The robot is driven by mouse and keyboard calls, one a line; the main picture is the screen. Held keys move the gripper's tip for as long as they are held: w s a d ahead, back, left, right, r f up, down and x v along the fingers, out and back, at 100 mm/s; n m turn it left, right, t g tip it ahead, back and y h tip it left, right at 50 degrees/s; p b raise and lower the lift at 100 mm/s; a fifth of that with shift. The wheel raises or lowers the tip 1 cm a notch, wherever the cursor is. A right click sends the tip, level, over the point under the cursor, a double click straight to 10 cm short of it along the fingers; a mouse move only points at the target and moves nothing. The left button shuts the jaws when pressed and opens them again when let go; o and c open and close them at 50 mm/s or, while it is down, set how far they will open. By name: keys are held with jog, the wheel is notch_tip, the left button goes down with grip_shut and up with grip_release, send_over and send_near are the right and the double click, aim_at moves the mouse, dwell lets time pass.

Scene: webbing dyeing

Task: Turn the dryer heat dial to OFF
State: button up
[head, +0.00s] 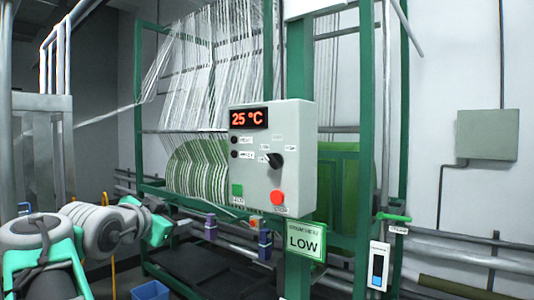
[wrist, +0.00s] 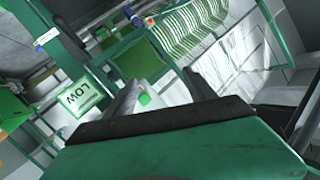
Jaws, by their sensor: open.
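The dryer control box (head: 298,165) is a grey-white panel on a green post in the head view. Its black heat dial (head: 275,160) sits right of centre, with a pale pointer end toward the left; the small labels around it are unreadable. The red display (head: 249,118) reads 25 °C. My gripper is open and empty in the wrist view (wrist: 163,92), its two dark fingers apart. Between and beyond them shows a pale surface with a green patch (wrist: 145,99), probably the box's lower corner. The dial cannot be made out there. In the head view my arm is low at the left, apart from the box.
The box also has a red button (head: 277,197) and a green button (head: 237,190). A green LOW sign (head: 305,241) hangs below it and shows upside down in the wrist view (wrist: 82,99). Pipes and a green-handled valve (head: 394,217) lie right. White webbing hangs behind.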

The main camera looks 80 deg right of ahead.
jog(key=s+d+r+m+g+h, duration=0.1)
jog(key=s+d+r+m+g, duration=0.3)
jog(key=s+r, duration=0.35)
jog(key=m+g+p, duration=0.1)
jog(key=m+g, duration=0.4)
jog(key=m, duration=0.1)
send_near(270, 162)
jog(key=d, duration=0.2)
jog(key=p+x, duration=0.1)
jog(key=x, duration=0.2)
jog(key=s+p+x, duration=0.1)
jog(key=x, duration=0.3)
jog(key=shift+a, duration=0.15)
jog(key=shift+d, duration=0.25)
jog(key=shift+c, duration=0.3)
jog(key=c, duration=1.3)
